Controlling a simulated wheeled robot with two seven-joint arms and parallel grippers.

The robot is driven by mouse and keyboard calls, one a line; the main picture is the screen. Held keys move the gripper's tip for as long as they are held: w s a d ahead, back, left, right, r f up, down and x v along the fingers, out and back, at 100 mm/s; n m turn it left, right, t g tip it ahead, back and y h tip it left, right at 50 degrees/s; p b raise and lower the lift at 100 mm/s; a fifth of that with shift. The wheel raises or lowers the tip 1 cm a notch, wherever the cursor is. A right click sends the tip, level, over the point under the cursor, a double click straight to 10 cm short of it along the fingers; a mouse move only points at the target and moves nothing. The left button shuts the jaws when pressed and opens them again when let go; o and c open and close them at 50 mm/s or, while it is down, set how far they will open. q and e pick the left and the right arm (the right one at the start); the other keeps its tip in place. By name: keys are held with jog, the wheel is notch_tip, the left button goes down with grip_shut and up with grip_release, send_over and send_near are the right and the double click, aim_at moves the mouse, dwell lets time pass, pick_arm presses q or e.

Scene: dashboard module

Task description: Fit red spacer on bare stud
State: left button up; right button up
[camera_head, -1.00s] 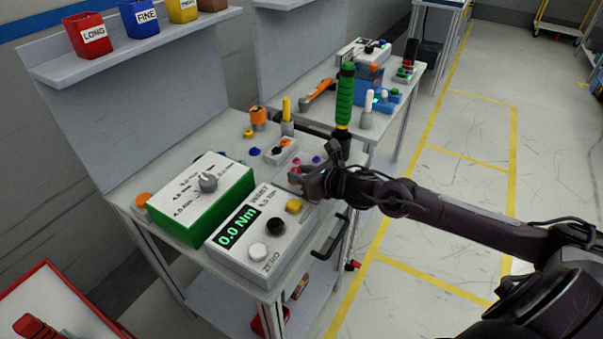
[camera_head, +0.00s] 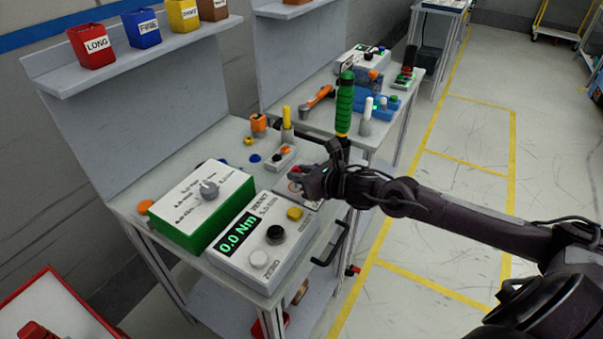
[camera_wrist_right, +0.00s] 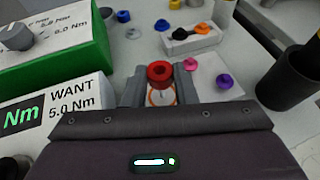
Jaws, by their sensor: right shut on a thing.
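In the right wrist view, my right gripper (camera_wrist_right: 160,88) is shut on the red spacer (camera_wrist_right: 160,70), a short ring with a dark hole. The spacer is held above a white plate (camera_wrist_right: 214,68). Below it, an orange ring mark with a small metal piece at its centre (camera_wrist_right: 160,97) shows between the jaws; it looks like the bare stud. I cannot tell whether the spacer touches it. A pink piece (camera_wrist_right: 191,63) and a purple piece (camera_wrist_right: 223,82) sit on the plate to the right. In the head view the right gripper (camera_head: 303,181) hides most of this.
A torque display box (camera_head: 268,238) and a green-sided box (camera_head: 203,205) stand close by at left. A green-handled tool (camera_head: 343,110) stands upright behind the gripper. A small block with black and orange parts (camera_wrist_right: 190,38) lies beyond the plate.

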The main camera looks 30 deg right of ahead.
jog(key=shift+b, duration=0.8)
dwell(1.4)
jog(key=shift+f, duration=0.15)
jog(key=shift+f+b, duration=0.3)
jog(key=shift+b, duration=0.25)
jog(key=shift+f+b, duration=1.25)
jog(key=shift+b, duration=0.1)
jog(key=o, duration=0.7)
jog(key=shift+c, duration=0.2)
jog(key=o, duration=0.4)
jog(key=shift+s+f, duration=0.1)
jog(key=shift+c, duration=0.2)
